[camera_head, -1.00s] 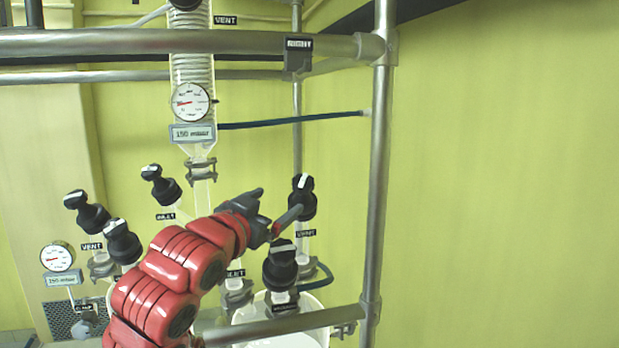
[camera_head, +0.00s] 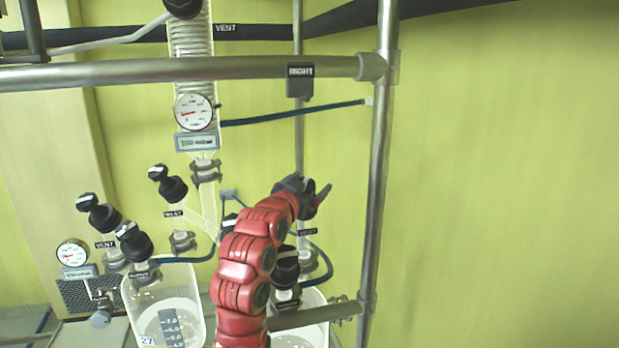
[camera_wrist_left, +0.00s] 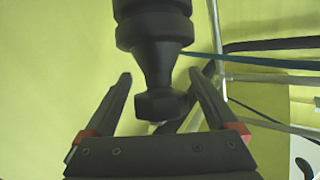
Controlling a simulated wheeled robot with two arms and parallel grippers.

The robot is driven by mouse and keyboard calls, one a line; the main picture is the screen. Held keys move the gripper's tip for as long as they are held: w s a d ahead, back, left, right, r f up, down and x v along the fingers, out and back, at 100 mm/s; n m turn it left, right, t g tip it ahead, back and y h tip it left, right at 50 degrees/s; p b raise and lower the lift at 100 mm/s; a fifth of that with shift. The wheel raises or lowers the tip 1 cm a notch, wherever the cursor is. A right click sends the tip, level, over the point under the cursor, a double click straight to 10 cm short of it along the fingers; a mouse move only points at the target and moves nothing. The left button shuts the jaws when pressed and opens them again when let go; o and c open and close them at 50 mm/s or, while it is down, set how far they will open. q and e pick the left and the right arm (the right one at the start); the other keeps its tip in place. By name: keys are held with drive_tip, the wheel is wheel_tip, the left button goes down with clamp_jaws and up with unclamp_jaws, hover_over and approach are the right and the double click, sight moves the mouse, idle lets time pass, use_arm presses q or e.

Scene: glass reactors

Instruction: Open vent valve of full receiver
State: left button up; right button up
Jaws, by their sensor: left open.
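My left gripper (camera_head: 314,196) is in the head view at the right-hand vent valve, below the RIGHT sign. It covers most of that valve's black knob. In the left wrist view the black knob (camera_wrist_left: 154,25) hangs down from the top, and its narrow end lies between the spread fingers of my left gripper (camera_wrist_left: 160,76). The fingers are open, with gaps on both sides. The right receiver (camera_head: 313,298) is mostly hidden by my arm and a pipe. The left receiver (camera_head: 193,283) shows a volume scale. I cannot tell which is full. My right gripper is out of view.
More black valve knobs stand at the left, including one above a VENT label (camera_head: 105,213). A black knob (camera_head: 286,268) is just right of my arm. A metal post (camera_head: 380,180) rises right of the gripper. A rail (camera_head: 180,70) crosses above.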

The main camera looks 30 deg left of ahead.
use_arm(q)
drive_tip(key=shift+w, duration=0.15)
drive_tip(key=shift+c, duration=0.4)
drive_tip(key=c, duration=1.3)
drive_tip(key=shift+f+n+y+b, duration=0.25)
drive_tip(key=shift+n+y+b, duration=0.3)
drive_tip(key=shift+b, duration=0.35)
drive_tip(key=n+g+y+b, duration=0.1)
drive_tip(key=n+y+b, duration=0.1)
drive_tip(key=b, duration=0.1)
drive_tip(key=n+g+y+b, duration=0.1)
drive_tip(key=n+y+b, duration=0.1)
drive_tip(key=n+b, duration=0.1)
drive_tip(key=a+n+g+y+b, duration=0.1)
drive_tip(key=n+y+b, duration=0.1)
drive_tip(key=y+b, duration=0.1)
drive_tip(key=shift+s+f+n, duration=0.15)
drive_tip(key=shift+s+n, duration=0.05)
drive_tip(key=shift+n, duration=0.05)
drive_tip(key=shift+s+a+n+g+y+b, duration=0.1)
drive_tip(key=shift+s+n+g+y+b, duration=0.05)
drive_tip(key=shift+n+g+y+b, duration=0.65)
drive_tip(key=shift+s+a+r+n+g+y+b, duration=0.15)
drive_tip(key=shift+n+g+y+b, duration=0.15)
drive_tip(key=shift+n+g, duration=0.3)
drive_tip(key=shift+s+a+r+n+g+y+b, duration=0.15)
drive_tip(key=shift+n+g+y+b, duration=0.2)
drive_tip(key=shift+n, duration=0.45)
drive_tip(key=shift+r, duration=0.1)
